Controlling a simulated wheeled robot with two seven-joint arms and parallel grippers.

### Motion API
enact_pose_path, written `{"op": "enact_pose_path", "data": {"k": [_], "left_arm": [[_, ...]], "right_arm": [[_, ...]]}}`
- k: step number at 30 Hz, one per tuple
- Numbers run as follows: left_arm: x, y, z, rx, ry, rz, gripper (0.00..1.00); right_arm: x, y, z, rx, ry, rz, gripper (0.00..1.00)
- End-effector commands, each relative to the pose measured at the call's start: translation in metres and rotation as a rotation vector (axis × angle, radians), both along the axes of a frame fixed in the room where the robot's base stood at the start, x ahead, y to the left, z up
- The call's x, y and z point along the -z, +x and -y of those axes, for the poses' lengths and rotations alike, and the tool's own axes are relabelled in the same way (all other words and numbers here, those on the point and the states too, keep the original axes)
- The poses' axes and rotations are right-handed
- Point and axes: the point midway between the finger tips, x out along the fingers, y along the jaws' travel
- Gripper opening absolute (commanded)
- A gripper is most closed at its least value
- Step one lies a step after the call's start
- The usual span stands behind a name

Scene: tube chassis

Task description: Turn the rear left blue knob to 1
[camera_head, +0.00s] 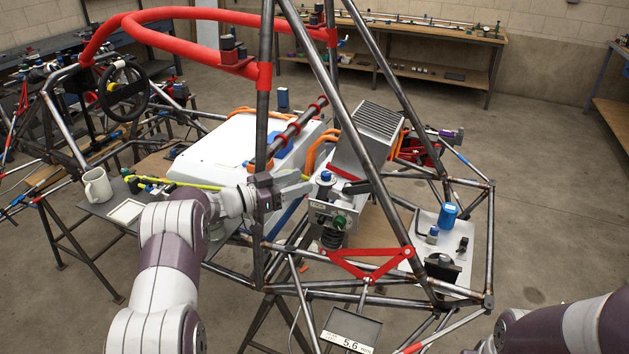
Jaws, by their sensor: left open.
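A small blue knob (326,176) sits on top of a metal damper unit (331,208) near the middle of the tube chassis. Its number marks are too small to read. A green knob (339,222) is lower on the same unit, above a dark coil spring (333,238). My left gripper (304,184) is open, just left of the blue knob, with its fingers pointing right toward it. Whether a finger touches the knob I cannot tell. My right arm comes in at the lower right; its gripper is out of view.
Chassis tubes (355,130) cross close around the left gripper. A finned grey box (367,135) stands behind the knob. A white plate (425,262) at right bears a blue cup (448,214) and small parts.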

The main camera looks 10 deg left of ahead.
Motion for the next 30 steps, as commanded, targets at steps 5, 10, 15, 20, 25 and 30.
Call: {"op": "enact_pose_path", "data": {"k": [5, 10, 15, 20, 25, 30], "left_arm": [[0.002, -0.028, -0.034, -0.002, 0.001, -0.001, 0.53], [0.001, -0.041, -0.049, 0.000, 0.000, -0.001, 0.53], [0.000, -0.043, -0.051, 0.001, -0.001, -0.001, 0.53], [0.000, -0.043, -0.050, 0.001, -0.001, -0.001, 0.53], [-0.002, -0.039, -0.048, -0.023, 0.006, 0.000, 0.53], [-0.017, -0.017, -0.039, -0.409, 0.122, -0.093, 0.53]], "right_arm": [[0.012, 0.000, 0.000, 0.000, 0.000, 0.000, 0.43], [0.014, 0.000, 0.000, 0.000, 0.000, 0.000, 0.43], [0.014, 0.000, 0.000, 0.000, 0.000, 0.000, 0.43], [0.013, 0.000, 0.000, 0.000, 0.000, 0.000, 0.43], [0.013, 0.000, 0.000, 0.000, 0.000, 0.000, 0.43], [0.013, 0.000, 0.000, 0.000, 0.000, 0.000, 0.43]]}}
